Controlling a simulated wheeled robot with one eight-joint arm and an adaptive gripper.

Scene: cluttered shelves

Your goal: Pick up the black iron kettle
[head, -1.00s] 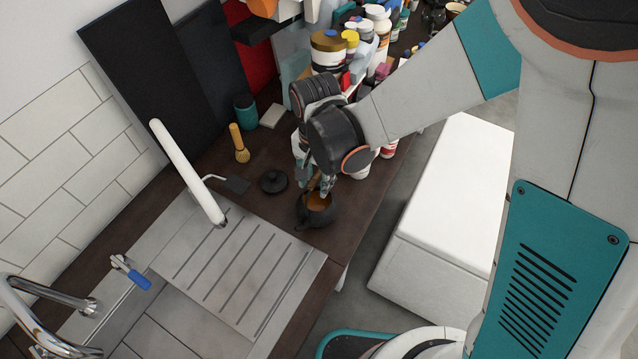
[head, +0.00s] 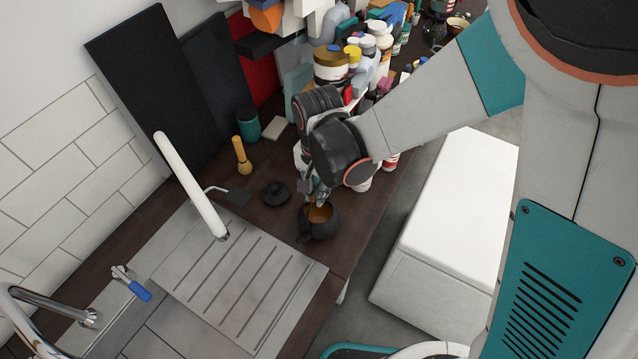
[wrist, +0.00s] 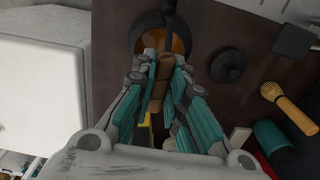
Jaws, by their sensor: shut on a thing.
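The black iron kettle (head: 321,231) stands upright on the dark counter near its front edge. Its top is open and its inside looks orange-brown. In the wrist view its dark rim (wrist: 137,45) shows at the top centre. My gripper (head: 318,194) points down over the kettle's opening. In the wrist view my gripper (wrist: 162,68) is shut on a brown bar, which looks like the kettle's handle (wrist: 162,82). The fingers hide part of the handle. The kettle appears to rest on the counter. A round black lid (head: 276,194) lies apart, behind and left of it.
A ribbed metal drainboard (head: 240,275) lies just left of the kettle. A bamboo whisk (head: 242,157) and a teal cup (head: 248,125) stand farther back. Many bottles and jars (head: 332,66) crowd behind my wrist. A white box (head: 450,215) stands right of the counter.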

